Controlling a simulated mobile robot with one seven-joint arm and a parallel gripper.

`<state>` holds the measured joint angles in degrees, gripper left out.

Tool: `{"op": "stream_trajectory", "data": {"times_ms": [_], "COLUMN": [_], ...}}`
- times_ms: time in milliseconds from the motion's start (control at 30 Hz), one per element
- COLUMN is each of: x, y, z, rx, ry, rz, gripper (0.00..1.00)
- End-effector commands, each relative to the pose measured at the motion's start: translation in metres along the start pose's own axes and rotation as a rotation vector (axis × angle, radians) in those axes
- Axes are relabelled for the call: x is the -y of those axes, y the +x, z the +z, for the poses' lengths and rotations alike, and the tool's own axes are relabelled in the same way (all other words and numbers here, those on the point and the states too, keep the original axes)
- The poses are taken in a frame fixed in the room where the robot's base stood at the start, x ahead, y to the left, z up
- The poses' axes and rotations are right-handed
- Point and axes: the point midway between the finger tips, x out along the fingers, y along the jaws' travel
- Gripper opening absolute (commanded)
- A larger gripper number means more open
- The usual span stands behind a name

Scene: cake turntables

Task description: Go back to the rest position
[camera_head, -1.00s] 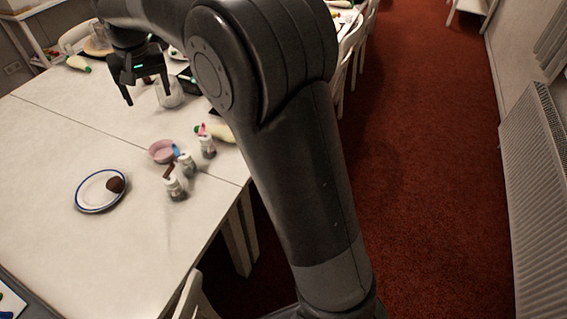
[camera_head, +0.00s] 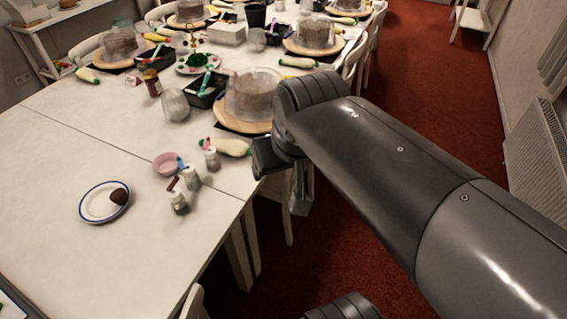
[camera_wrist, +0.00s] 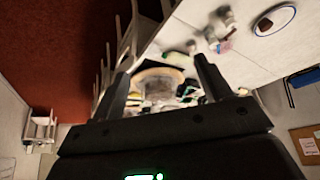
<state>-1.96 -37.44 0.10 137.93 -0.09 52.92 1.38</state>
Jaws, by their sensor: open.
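My gripper (camera_wrist: 160,85) shows in the wrist view with its two fingers spread apart and nothing between them. The long white table (camera_head: 60,235) lies to the left of the arm. In the wrist view the table (camera_wrist: 255,60) appears tilted, beyond the fingers.
Covered cakes on turntables (camera_head: 250,95) stand farther back. The red carpet (camera_head: 440,90) is clear along the right, beside a radiator (camera_head: 540,150).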

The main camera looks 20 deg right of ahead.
Motion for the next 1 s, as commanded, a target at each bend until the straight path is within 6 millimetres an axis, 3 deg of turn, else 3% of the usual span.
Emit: {"op": "stream_trajectory", "data": {"times_ms": [100,233,1000], "x": [-0.006,-0.009,-0.009], "y": [0.002,0.004,0.004], "z": [0.023,0.033,0.034], "rx": [-0.021,-0.028,-0.028], "ry": [0.008,0.009,0.009], "rz": [0.01,0.014,0.014], "gripper": [0.71,0.71,0.71]}}
